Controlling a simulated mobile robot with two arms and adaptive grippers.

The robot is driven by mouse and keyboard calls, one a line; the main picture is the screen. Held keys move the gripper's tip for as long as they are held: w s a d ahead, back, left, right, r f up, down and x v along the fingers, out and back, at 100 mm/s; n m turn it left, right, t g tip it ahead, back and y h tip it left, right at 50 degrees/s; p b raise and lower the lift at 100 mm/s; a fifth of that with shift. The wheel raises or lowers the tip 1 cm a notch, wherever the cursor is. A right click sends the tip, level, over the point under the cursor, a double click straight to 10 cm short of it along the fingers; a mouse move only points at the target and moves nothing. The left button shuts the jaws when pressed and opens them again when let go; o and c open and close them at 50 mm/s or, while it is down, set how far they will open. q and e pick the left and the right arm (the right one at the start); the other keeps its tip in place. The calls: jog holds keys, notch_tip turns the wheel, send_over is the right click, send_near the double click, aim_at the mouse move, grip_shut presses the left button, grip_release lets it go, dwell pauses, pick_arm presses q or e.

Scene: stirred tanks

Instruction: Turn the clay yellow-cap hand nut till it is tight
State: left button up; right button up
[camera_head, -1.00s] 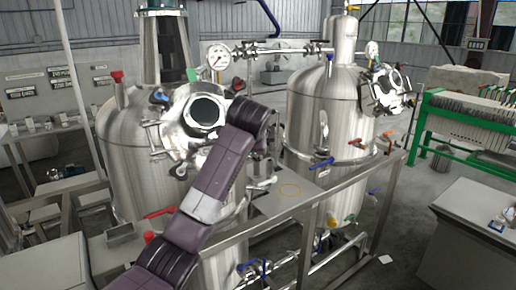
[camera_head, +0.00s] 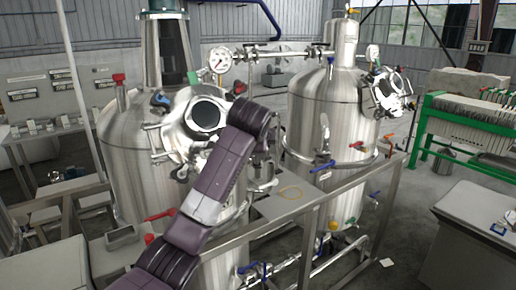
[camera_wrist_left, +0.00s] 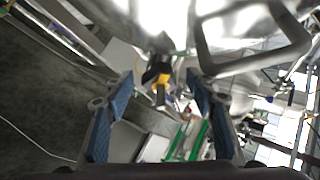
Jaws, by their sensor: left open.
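A small yellow-capped piece with a dark body (camera_wrist_left: 161,90) shows in the left wrist view, between and beyond the finger tips; it looks like the yellow-cap hand nut, but blur hides its exact shape. My left gripper (camera_wrist_left: 158,78) is open, with its two blue-padded fingers apart on either side of that piece in the picture. I see no contact. In the head view my purple arm crosses the left steel tank (camera_head: 130,185) and hides part of its round manway (camera_head: 206,114). The yellow cap cannot be made out there. My right gripper is not in view.
A second steel tank (camera_head: 325,120) stands to the right. A metal railing (camera_head: 345,190) runs in front of the tanks. A pressure gauge (camera_head: 220,60) and pipe sit above the manway. A bent metal bar (camera_wrist_left: 255,65) is close to the right finger in the wrist view.

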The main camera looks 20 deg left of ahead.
pick_arm(q)
jog(key=v, duration=1.1)
jog(key=shift+s+r, duration=0.25)
jog(key=shift+r, duration=0.05)
jog(key=shift+f, duration=0.1)
